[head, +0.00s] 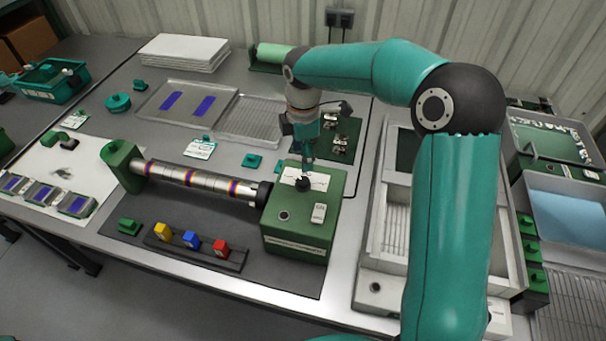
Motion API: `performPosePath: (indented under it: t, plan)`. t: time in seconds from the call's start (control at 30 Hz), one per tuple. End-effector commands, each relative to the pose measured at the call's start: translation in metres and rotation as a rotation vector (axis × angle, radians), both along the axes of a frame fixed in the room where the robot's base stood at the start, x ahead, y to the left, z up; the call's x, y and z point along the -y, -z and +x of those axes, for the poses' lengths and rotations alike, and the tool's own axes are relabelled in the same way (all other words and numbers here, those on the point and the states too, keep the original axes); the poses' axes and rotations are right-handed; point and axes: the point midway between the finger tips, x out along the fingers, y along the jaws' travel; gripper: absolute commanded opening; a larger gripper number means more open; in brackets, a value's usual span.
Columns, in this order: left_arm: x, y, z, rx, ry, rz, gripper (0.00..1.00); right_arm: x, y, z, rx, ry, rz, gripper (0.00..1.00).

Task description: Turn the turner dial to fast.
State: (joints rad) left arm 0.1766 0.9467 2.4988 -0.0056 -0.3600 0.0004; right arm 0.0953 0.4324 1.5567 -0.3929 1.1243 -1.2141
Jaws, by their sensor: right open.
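The turner is a green box (313,238) joined to a silver roller (205,185) with dark and orange bands, its far end in a green support. On top of the box is a white scale plate (318,179) with the dark turner dial (303,185) at its front edge. My right gripper (306,172) points down from above, just over the dial. Its fingers are open and partly hide the plate; whether they touch the dial cannot be told. The dial's setting and the scale marks are too small to read. My left gripper is not in view.
A white switch (319,213) and a round button (284,216) sit on the box. A rack with yellow, blue and red blocks (192,243) stands in front. Clear trays (185,107) lie behind the roller. A pale bin (398,205) stands close on the right.

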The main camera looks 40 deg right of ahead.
Motion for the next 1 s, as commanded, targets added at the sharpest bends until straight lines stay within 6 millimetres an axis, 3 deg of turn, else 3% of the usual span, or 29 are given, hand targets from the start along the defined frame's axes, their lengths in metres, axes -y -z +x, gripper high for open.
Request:
performPosePath:
  t: [0.2,0.4,0.6,0.87,1.0]
  plan:
    - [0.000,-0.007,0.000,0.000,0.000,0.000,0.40,0.001,0.047,0.000,-0.005,0.001,0.000,0.60]
    - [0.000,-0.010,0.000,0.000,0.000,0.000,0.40,0.001,0.076,0.001,-0.002,0.001,0.000,0.60]
    - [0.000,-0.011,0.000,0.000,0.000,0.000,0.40,0.001,0.089,0.001,-0.001,0.000,0.000,0.60]
    - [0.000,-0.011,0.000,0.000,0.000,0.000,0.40,0.001,0.090,0.002,0.000,0.000,0.000,0.60]
    - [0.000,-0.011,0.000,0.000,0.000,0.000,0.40,0.001,0.090,0.002,0.000,0.000,0.000,0.40]
